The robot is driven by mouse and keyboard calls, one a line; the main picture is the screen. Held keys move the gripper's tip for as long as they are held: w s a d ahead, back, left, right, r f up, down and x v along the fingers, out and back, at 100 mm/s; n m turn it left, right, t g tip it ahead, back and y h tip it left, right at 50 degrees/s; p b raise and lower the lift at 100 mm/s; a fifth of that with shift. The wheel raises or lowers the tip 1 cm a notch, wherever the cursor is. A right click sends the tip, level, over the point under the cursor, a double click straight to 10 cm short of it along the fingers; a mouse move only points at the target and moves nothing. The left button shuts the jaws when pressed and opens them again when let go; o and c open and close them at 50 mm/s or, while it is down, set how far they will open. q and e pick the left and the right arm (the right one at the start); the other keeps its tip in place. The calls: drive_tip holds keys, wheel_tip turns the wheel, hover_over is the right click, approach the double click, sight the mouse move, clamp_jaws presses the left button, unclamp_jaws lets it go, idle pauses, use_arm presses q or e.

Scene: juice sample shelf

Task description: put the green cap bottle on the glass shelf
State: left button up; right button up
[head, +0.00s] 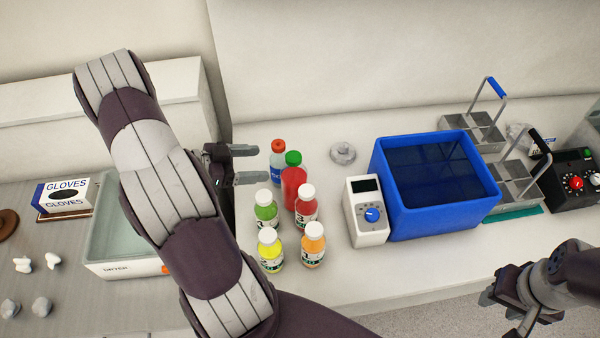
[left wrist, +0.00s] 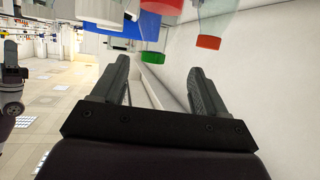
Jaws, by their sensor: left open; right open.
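The green cap bottle (head: 293,187) has a red body and stands upright on the counter, in the back part of a bottle group. Its green cap (left wrist: 153,57) shows in the left wrist view, beyond and between the fingertips. My left gripper (head: 252,165) is open and empty, to the left of this bottle, with its fingers pointing right towards it and a gap between. My right gripper (head: 503,310) is open and empty at the lower right, away from the bottles. I cannot clearly make out a glass shelf in either view.
A blue-bodied bottle with a red-orange cap (head: 278,163) stands just behind left of the green cap bottle. Several white-capped bottles stand in front. A meter (head: 366,212) and a blue tub (head: 440,220) are to the right. A gloves box (head: 66,198) is at left.

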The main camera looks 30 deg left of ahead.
sight(285, 163)
use_arm(q)
drive_tip(key=x, duration=0.2)
drive_tip(key=p+x, duration=0.1)
drive_tip(key=x, duration=0.1)
drive_tip(key=p+x, duration=0.1)
drive_tip(key=x, duration=0.1)
drive_tip(key=shift+s+d+r, duration=0.1)
drive_tip(key=shift+d+r, duration=0.15)
drive_tip(key=shift+d, duration=0.25)
drive_tip(key=p+x, duration=0.3)
drive_tip(key=x, duration=0.2)
drive_tip(key=shift+w+d+f, duration=0.25)
drive_tip(key=shift+w, duration=0.15)
drive_tip(key=shift+s, duration=0.1)
drive_tip(key=c, duration=0.4)
clamp_jaws()
